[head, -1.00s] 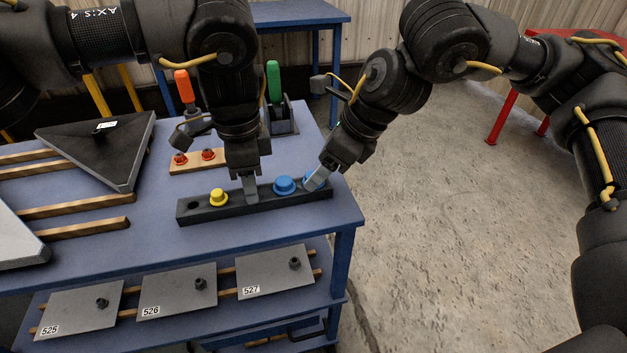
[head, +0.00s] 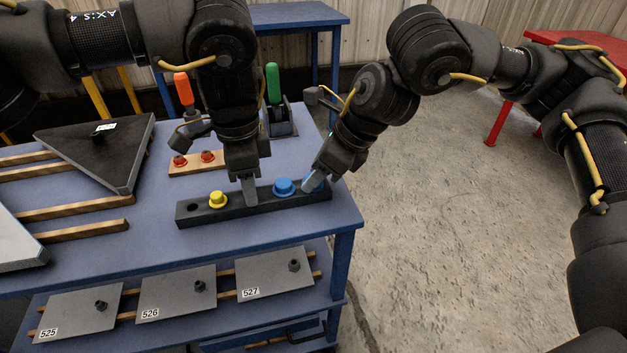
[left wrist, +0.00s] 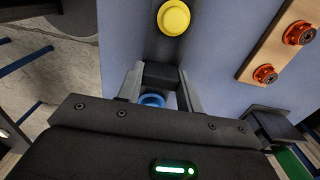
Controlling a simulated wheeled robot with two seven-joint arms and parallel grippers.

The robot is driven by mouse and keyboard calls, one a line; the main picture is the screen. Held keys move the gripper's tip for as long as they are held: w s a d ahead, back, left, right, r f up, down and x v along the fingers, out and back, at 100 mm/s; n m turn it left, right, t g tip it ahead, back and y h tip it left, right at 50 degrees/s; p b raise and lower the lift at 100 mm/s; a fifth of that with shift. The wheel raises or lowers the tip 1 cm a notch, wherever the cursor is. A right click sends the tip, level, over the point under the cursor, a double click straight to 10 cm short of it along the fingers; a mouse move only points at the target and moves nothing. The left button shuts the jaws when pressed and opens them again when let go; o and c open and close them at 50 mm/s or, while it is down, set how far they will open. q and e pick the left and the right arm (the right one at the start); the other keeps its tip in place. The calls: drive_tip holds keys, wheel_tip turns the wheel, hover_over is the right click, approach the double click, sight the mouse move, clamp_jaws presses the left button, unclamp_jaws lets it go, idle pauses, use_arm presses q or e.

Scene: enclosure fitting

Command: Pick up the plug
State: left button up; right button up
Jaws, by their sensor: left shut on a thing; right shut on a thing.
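The dark plug rack (head: 222,214) lies near the table's front right edge. It holds a yellow plug (head: 217,200) and a blue plug (head: 283,187); a second blue plug (head: 320,182) at its right end is mostly hidden by my right gripper. My left gripper (head: 250,195) points down between the yellow and first blue plugs, its fingers straddling the rack and shut on it. In the left wrist view, the yellow plug (left wrist: 173,17) is ahead and a blue plug (left wrist: 152,100) shows between the fingers. My right gripper (head: 312,184) comes in tilted, shut on the right-end blue plug.
A wooden strip with red plugs (head: 207,156), an orange-handled tool (head: 184,90) and a green-handled tool (head: 273,84) stand behind. A dark triangular panel (head: 95,150) is at left. Grey numbered plates (head: 180,295) lie on the lower shelf.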

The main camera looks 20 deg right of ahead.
use_arm(q)
drive_tip(key=shift+f, duration=0.1)
drive_tip(key=o, duration=1.1)
use_arm(e)
wheel_tip(320, 180, up, 10)
use_arm(q)
wheel_tip(320, 180, up, 12)
drive_tip(key=shift+r, duration=0.1)
